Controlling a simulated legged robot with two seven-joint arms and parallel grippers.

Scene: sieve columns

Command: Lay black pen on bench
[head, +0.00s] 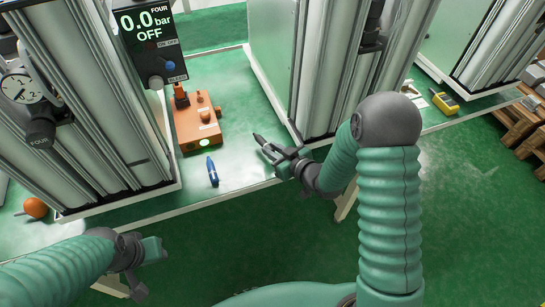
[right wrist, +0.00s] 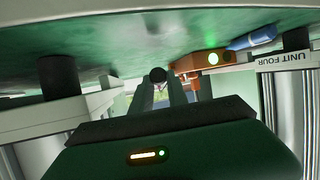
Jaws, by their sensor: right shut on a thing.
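My right gripper (head: 285,157) is shut on the black pen (head: 260,140), over the bench near its front edge. The pen's dark end sticks out past the fingertips, toward the back left. In the right wrist view the pen (right wrist: 158,75) shows end-on as a dark round shape between the fingers. I cannot tell whether it touches the bench. The green bench top (head: 238,172) is bare around it. My left gripper (head: 150,252) is at the lower left, in front of the bench edge and apart from everything; its finger opening is unclear.
A blue pen-like thing (head: 212,171) lies on the bench left of my right gripper. Behind it stands an orange box (head: 196,127) with a lit green spot. Tall column units (head: 330,70) stand right and left. An orange ball (head: 36,207) lies far left.

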